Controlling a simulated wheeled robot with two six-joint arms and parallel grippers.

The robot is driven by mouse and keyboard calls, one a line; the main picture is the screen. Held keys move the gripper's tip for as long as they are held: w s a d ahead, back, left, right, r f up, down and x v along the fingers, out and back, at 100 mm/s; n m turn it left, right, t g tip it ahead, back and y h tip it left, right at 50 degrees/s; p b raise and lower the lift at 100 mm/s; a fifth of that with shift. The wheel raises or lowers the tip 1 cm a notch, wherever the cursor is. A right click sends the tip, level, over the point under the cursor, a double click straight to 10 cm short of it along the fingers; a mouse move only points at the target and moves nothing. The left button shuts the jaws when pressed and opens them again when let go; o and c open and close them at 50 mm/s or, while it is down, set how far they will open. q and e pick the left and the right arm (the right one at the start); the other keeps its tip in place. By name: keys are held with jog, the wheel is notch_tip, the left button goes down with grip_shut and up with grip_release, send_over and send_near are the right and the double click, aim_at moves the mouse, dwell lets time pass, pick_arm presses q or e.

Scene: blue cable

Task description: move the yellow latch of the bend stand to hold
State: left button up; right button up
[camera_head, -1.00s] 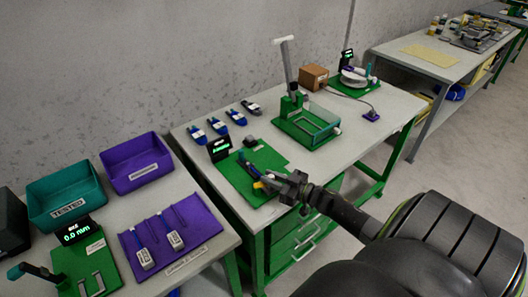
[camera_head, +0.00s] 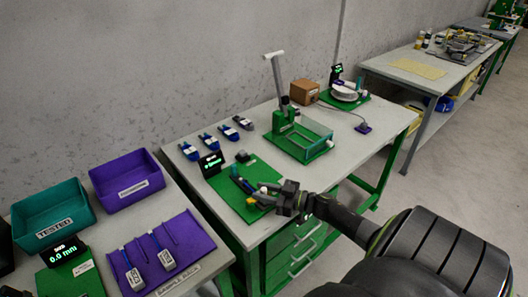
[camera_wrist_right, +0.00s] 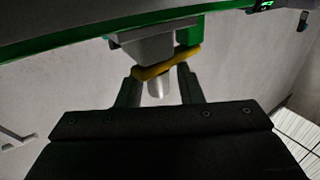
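The bend stand (camera_head: 225,187) is a green plate with a blue part on it, on the near left of the middle bench. Its yellow latch (camera_head: 251,201) shows small at the plate's right side. In the right wrist view the latch (camera_wrist_right: 168,66) is a slanted yellow bar below a grey block, with a pale peg beneath it. My right gripper (camera_head: 270,195) is at the latch. Its two fingers (camera_wrist_right: 158,88) are apart, one near each end of the bar; I cannot tell whether they touch it. My left gripper is not in view.
A small display (camera_head: 211,164) stands behind the plate. Several blue-and-white items lie towards the wall. A green fixture with a clear box (camera_head: 302,140) and tall lever stands farther right. A left bench holds a teal bin (camera_head: 52,213) and a purple bin (camera_head: 127,180).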

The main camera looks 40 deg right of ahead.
jog(key=shift+o, duration=0.3)
jog(key=shift+s+d, duration=0.2)
jog(key=shift+s, duration=0.1)
jog(key=b+v, duration=0.3)
jog(key=v, duration=1.3)
jog(key=shift+s, duration=0.35)
